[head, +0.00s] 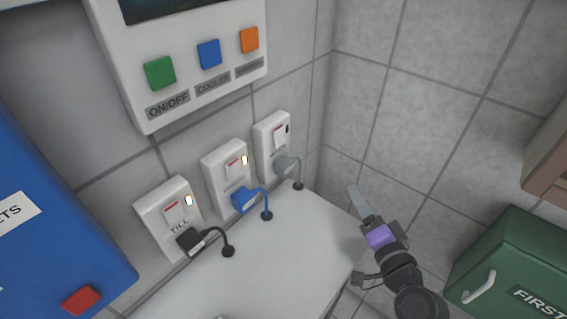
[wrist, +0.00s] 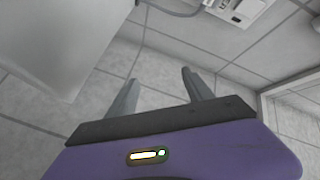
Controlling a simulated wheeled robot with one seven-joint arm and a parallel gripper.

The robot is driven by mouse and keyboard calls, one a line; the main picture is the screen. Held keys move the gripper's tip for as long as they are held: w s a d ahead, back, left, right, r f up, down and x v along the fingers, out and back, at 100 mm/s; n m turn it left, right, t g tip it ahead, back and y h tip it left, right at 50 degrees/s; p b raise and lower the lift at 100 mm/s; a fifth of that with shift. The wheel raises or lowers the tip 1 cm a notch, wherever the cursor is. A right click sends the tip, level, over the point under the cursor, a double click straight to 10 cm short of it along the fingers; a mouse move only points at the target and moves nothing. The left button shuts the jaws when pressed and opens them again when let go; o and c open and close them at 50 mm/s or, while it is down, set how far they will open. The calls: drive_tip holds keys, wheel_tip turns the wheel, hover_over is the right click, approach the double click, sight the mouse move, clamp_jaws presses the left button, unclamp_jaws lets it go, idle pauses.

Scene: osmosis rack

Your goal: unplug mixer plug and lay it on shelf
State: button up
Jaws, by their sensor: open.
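Three wall outlets each hold a plug. The left outlet, labelled TILL, has a black plug (head: 190,240). The middle outlet has a blue plug (head: 243,200), and the right one a grey plug (head: 286,166). The middle and right labels are too small to read, so I cannot tell by name which is the mixer plug. The white shelf (head: 285,255) lies below them. My gripper (head: 359,202) is at the shelf's right side, apart from all plugs. In the wrist view my gripper (wrist: 158,76) is open and empty.
A control panel (head: 190,60) with coloured buttons hangs above the outlets. A blue box (head: 60,190) stands at left, a green first-aid case (head: 510,265) at lower right. The left and middle outlets have lit lamps; the right one's is dark. The shelf's middle is clear.

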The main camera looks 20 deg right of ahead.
drive_tip(key=w+r+y, duration=0.4)
drive_tip(key=w+y, duration=0.1)
drive_tip(key=w, duration=0.1)
drive_tip(key=g+y, duration=0.1)
drive_tip(key=y, duration=0.5)
approach(289, 170)
drive_tip(key=w, duration=0.1)
drive_tip(key=shift+w+n+p, duration=0.1)
drive_tip(key=shift+n+p, duration=0.2)
drive_tip(key=shift+n, duration=0.1)
drive_tip(key=shift+w+a, duration=0.1)
drive_tip(key=shift+b+x, duration=0.35)
drive_tip(key=shift+x, duration=4.05)
drive_tip(key=shift+a, duration=0.2)
clamp_jaws()
